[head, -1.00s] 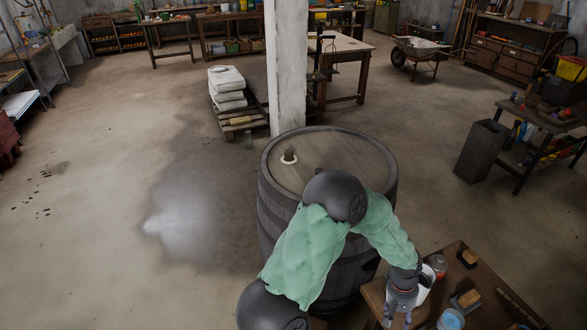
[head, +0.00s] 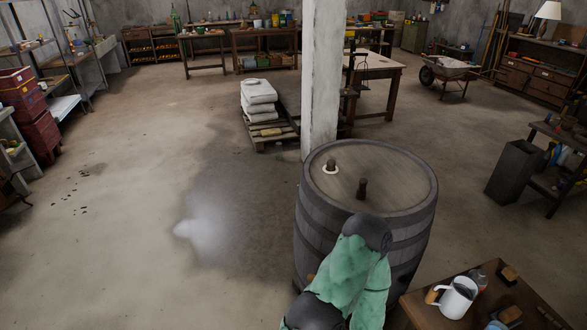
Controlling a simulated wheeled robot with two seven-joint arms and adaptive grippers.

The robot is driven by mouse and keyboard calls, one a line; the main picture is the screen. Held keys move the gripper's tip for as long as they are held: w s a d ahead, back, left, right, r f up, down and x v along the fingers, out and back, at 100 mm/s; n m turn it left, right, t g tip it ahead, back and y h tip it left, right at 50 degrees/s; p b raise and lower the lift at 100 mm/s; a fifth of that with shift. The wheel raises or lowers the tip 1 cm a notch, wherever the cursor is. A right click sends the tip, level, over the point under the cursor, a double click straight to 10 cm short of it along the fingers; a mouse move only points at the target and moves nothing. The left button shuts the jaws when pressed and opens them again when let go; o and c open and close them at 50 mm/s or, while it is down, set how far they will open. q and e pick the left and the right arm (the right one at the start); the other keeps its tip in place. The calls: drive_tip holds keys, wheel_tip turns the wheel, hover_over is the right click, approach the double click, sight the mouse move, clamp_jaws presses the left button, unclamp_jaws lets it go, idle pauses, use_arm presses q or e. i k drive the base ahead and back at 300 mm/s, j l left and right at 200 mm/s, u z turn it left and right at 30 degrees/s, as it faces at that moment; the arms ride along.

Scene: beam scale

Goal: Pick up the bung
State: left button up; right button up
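A large wooden barrel (head: 312,225) stands upright right of centre in the head view. On its lid, a short brown plug (head: 331,165) sits in a white ring near the left side. A taller dark cylindrical peg (head: 362,189) stands on the lid to the right of it and nearer to me. I cannot tell for certain which of the two is the bung. One of my arms, in a green sleeve, is in front of the barrel's lower part. Neither gripper shows; that arm's far end is outside the frame.
A white pillar (head: 321,90) rises just behind the barrel. Sacks (head: 258,97) lie on a pallet beyond. The floor at left is open, with a wet patch.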

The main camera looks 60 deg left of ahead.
sight(331, 164)
drive_tip(key=i+u, duration=0.1)
drive_tip(key=u, duration=0.35)
drive_tip(key=i+l+u, duration=0.15)
drive_tip(key=u, duration=0.35)
drive_tip(key=l+u, duration=0.1)
drive_tip(key=u, duration=0.35)
drive_tip(key=i+l+u, duration=0.15)
drive_tip(key=u, duration=0.3)
